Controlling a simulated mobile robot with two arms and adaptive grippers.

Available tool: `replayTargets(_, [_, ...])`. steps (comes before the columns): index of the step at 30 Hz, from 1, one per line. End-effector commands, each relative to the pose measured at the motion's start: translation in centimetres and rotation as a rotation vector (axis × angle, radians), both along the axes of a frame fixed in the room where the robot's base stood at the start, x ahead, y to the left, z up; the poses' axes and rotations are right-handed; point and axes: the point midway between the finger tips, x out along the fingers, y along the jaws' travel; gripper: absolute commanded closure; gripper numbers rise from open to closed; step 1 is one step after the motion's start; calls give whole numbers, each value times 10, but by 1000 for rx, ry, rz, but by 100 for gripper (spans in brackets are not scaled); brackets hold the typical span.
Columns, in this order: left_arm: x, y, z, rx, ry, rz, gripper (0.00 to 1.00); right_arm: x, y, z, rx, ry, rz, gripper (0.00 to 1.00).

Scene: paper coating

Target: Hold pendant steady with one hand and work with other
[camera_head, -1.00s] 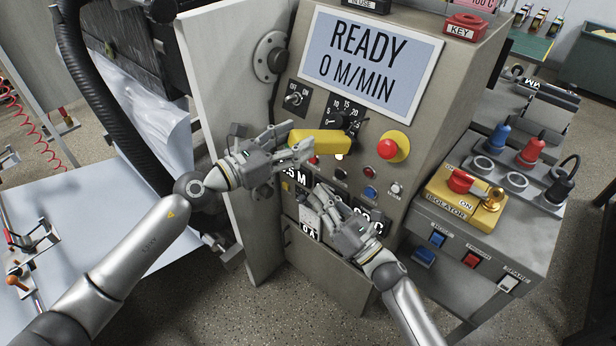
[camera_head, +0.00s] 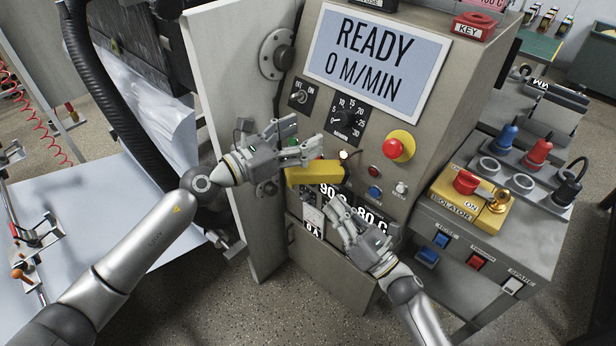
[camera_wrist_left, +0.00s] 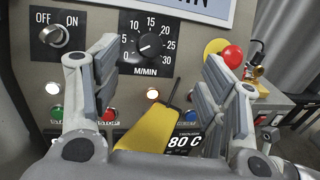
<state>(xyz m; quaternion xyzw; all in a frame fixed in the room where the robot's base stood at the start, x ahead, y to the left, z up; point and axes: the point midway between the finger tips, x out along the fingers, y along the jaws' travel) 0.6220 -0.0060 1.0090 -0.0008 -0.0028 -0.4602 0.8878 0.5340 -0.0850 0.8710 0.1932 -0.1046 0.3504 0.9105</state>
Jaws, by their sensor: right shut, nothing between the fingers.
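The yellow pendant (camera_head: 315,173) is in front of the control panel, just below my left gripper's fingers in the head view. Its narrow dark end points toward the panel in the left wrist view (camera_wrist_left: 153,128). My left gripper (camera_head: 312,151) is open. In the left wrist view its fingers (camera_wrist_left: 158,95) stand wide apart, with the pendant seen between them and clear space on both sides. My right gripper (camera_head: 338,207) is shut and empty, below the pendant in front of the lower temperature displays, which it partly hides.
The panel has a speed dial (camera_head: 341,118), an off/on switch (camera_head: 299,96), a red emergency button (camera_head: 393,149) and a lit white lamp (camera_head: 343,155). The screen (camera_head: 375,62) reads READY, 0 M/MIN. A yellow isolator (camera_head: 463,202) is right. An open cabinet door (camera_head: 232,80) stands left.

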Motion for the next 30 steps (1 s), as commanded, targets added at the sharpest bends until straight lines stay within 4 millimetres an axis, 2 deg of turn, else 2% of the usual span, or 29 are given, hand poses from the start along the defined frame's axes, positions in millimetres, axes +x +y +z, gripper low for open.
replayTargets(10, [-1, 0, -3, 4, 4, -2, 23, 0, 0, 0, 0, 0, 0, 100])
replayTargets(14, [-5, 7, -4, 5, 6, -1, 23, 0, 0, 0, 0, 0, 0, 100])
replayTargets(17, [-13, 19, -5, 5, 6, 0, 23, 0, 0, 0, 0, 0, 0, 100])
replayTargets(24, [-44, 62, -5, 5, 8, 0, 23, 0, 0, 0, 0, 0, 0, 100])
replayTargets(30, [-62, 87, -4, 3, 7, -1, 23, 0, 0, 0, 0, 0, 0, 100])
